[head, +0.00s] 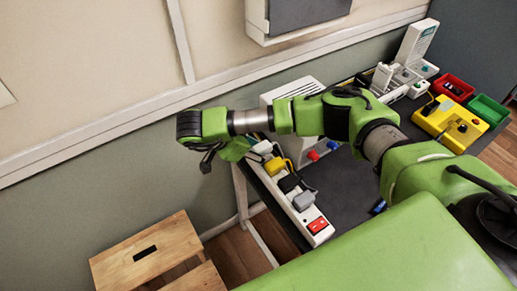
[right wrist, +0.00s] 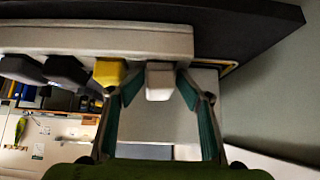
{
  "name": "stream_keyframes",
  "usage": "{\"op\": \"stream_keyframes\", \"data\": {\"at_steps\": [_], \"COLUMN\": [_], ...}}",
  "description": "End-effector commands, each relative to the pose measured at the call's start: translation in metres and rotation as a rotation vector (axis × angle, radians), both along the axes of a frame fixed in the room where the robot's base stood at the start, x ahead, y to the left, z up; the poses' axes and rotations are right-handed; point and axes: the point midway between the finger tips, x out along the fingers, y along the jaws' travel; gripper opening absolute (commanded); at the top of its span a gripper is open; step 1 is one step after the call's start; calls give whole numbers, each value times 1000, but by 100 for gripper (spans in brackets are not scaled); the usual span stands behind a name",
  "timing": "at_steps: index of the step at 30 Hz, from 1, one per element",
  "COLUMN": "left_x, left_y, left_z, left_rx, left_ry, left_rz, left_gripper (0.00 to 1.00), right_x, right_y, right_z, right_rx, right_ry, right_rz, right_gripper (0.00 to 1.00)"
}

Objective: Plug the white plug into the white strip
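The white strip (head: 310,212) lies along the left edge of the dark table, with a red switch at its near end. It crosses the top of the right wrist view (right wrist: 90,38). The white plug (right wrist: 159,82) is at the strip's face, beside the yellow plug (right wrist: 109,73). My right gripper (right wrist: 160,80) has its two teal fingers on either side of the white plug and looks shut on it. Whether the plug is fully seated is hidden. In the head view, my right gripper (head: 247,148) is at the strip's far end. My left gripper is not in view.
Black and grey plugs (head: 304,200) sit along the strip nearer the switch. A white box (head: 290,92), red bin (head: 453,88), green bin (head: 487,110) and yellow device (head: 447,122) stand on the table. A wooden stool (head: 145,250) stands on the floor at left.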

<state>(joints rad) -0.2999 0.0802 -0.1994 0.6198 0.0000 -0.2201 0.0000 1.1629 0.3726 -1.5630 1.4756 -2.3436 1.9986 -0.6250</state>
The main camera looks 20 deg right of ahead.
Motion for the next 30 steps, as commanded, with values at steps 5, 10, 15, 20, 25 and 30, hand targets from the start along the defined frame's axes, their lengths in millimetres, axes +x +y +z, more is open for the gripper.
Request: {"op": "stream_keyframes", "data": {"at_steps": [5,10,15,20,25,30], "left_x": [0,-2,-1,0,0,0], "left_y": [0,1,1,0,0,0], "left_z": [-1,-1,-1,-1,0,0], "left_rx": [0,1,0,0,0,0], "left_ry": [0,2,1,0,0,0], "left_rz": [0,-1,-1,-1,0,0], "left_gripper": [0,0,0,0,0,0], "right_x": [-4,-4,-3,-4,-6,-8], "right_y": [3,5,14,26,40,49], "right_z": [-6,-6,6,25,44,56], "right_rx": [9,10,10,6,3,2], "right_ry": [14,15,10,3,-1,-1], "right_rz": [7,9,13,12,6,3], "right_gripper": [42,42,42,42,42,42]}}
